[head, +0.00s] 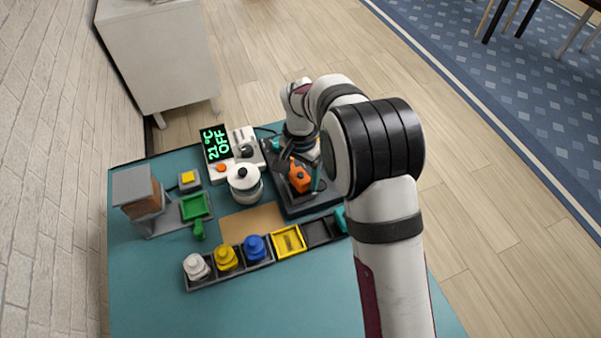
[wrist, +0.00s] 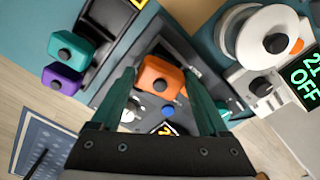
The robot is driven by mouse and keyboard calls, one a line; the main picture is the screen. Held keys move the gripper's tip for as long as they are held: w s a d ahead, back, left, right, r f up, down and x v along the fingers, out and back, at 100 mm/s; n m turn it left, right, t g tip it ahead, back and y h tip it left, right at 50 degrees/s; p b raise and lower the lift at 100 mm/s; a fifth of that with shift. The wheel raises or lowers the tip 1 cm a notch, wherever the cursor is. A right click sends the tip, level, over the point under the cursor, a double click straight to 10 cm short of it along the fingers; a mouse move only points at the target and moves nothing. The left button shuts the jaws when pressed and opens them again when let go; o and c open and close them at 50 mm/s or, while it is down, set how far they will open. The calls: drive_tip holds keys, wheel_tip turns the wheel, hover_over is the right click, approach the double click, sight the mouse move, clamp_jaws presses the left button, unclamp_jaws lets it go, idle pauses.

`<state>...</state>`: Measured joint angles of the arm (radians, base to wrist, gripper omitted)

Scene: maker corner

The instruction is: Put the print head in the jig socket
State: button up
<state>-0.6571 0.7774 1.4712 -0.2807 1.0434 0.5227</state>
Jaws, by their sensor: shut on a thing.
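The print head appears to be the orange block with a dark knob (head: 300,180); it also shows in the wrist view (wrist: 160,84). My gripper (head: 290,164) is shut on it, with a teal finger on each side in the wrist view (wrist: 158,80). The dark jig (head: 302,210) lies beneath the block; its frame also shows in the wrist view (wrist: 112,82). The block and fingers cover part of the jig, so I cannot tell whether the block sits in the socket or is held above it.
A white round pot (head: 244,184) and a white unit with a green display (head: 215,143) stand left of the jig. A row of bins (head: 230,274) holds white, yellow and blue knobbed pieces. Teal (wrist: 68,48) and purple (wrist: 62,79) pieces sit beside the jig. The front teal table is clear.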

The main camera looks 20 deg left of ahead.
drive_tip(key=shift+f, duration=0.45)
drive_tip(key=o, duration=1.4)
drive_tip(key=shift+c, duration=0.2)
wheel_tip(320, 180, up, 7)
drive_tip(key=shift+f, duration=0.2)
drive_tip(key=shift+r, duration=0.2)
drive_tip(key=shift+d+r, duration=0.1)
drive_tip(key=s+d+r+m, duration=0.1)
drive_tip(key=s+d+r, duration=0.25)
drive_tip(key=d, duration=0.35)
drive_tip(key=s+d+r+m+y, duration=0.1)
drive_tip(key=s+d+r, duration=0.25)
drive_tip(key=d, duration=0.25)
drive_tip(key=s+d+r+m, duration=0.1)
drive_tip(key=s+d+r, duration=0.2)
drive_tip(key=s+d, duration=0.3)
drive_tip(key=s+d+f, duration=0.1)
drive_tip(key=s+d, duration=0.2)
drive_tip(key=s, duration=0.2)
drive_tip(key=s+d+f+m, duration=0.1)
drive_tip(key=s+d, duration=0.2)
drive_tip(key=s, duration=0.3)
drive_tip(key=shift+s+y, duration=0.15)
drive_tip(key=shift+y, duration=0.25)
